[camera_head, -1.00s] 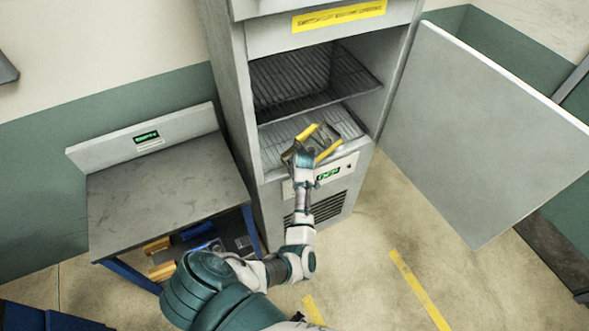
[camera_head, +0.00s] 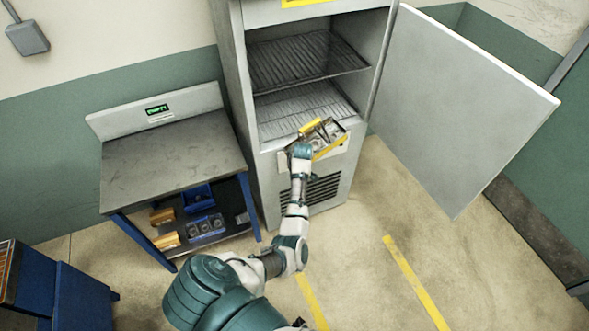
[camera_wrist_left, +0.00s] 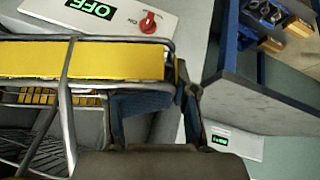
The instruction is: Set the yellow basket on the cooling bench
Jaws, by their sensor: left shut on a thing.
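The yellow basket (camera_head: 331,148) is a wire basket with yellow strips, in front of the oven just below its opening. It holds metallic parts too small to tell apart. My left gripper (camera_head: 304,141) is shut on the basket's near left side. In the left wrist view the basket's yellow strip and wire frame (camera_wrist_left: 85,60) fill the left, with the dark gripper fingers (camera_wrist_left: 155,105) at its end. The cooling bench (camera_head: 165,160) stands left of the oven, its grey top bare, with a green lit sign reading "EMPTY". My right gripper is not in view.
The oven (camera_head: 235,120) stands open with two wire racks (camera_head: 300,110). Its door (camera_head: 460,110) is swung out to the right. Bins and parts sit on the bench's lower shelf (camera_head: 205,228). A blue cabinet (camera_head: 65,290) is at lower left. The wrist view shows a red knob (camera_wrist_left: 148,22) beside "OFF".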

